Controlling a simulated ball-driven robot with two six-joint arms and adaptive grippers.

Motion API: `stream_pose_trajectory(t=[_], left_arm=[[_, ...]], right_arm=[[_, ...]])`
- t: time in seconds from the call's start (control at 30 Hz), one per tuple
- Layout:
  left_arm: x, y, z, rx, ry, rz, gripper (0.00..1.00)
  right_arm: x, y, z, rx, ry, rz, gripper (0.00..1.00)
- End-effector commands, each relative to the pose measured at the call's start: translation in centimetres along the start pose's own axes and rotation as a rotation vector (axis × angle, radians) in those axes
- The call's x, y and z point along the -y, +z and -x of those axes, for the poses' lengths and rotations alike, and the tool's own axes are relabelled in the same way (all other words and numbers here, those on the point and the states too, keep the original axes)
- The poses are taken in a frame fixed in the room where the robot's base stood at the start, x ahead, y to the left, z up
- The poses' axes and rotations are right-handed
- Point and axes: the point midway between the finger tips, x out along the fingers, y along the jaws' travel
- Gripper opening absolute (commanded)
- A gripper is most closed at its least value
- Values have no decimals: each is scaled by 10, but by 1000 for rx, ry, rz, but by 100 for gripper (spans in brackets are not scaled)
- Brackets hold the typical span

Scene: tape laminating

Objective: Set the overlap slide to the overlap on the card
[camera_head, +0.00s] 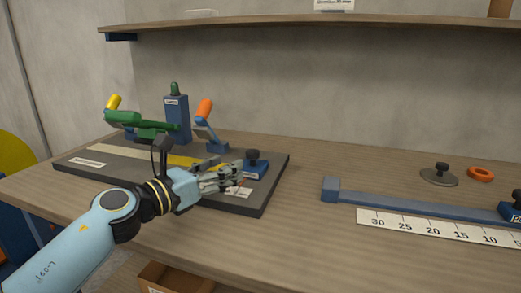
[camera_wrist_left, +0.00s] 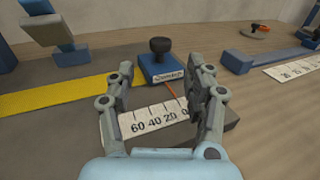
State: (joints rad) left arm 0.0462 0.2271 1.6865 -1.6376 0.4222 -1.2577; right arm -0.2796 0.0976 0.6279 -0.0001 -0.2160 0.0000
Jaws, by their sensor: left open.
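A blue slide block (camera_head: 256,170) with a black knob sits at the right end of the dark fixture board (camera_head: 262,200). The block also shows in the left wrist view (camera_wrist_left: 160,68), just beyond and between my fingertips; its label is too small to read. A white scale (camera_wrist_left: 158,117) marked 60, 40, 20, 0 lies in front of it, with a thin orange pointer. My left gripper (camera_head: 238,175) is open over the scale, close to the block, with nothing between its fingers. A white card (camera_head: 334,4) stands on the shelf, cut off and unreadable. My right gripper is not in view.
A yellow strip (camera_head: 185,161) runs along the board. Behind it stand a green lever clamp (camera_head: 140,124), a blue post (camera_head: 177,118) and an orange-handled clamp (camera_head: 204,110). At right lie a blue rail (camera_head: 410,202), a ruler (camera_head: 420,225), a knobbed disc (camera_head: 440,177) and an orange ring (camera_head: 481,173).

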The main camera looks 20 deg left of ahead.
Motion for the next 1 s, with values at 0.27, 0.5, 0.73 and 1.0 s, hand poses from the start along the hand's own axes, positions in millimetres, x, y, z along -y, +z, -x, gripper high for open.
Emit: stream_pose_trajectory(t=[0.27, 0.5, 0.73, 1.0], left_arm=[[0, 2, -56, 5, 2, 8, 53], [0, 1, -89, 4, 2, 8, 53], [0, 2, -96, 4, 2, 7, 53], [0, 2, -96, 4, 2, 7, 38]], right_arm=[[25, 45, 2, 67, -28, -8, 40], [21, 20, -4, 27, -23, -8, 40], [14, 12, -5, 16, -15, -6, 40], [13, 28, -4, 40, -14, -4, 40]])
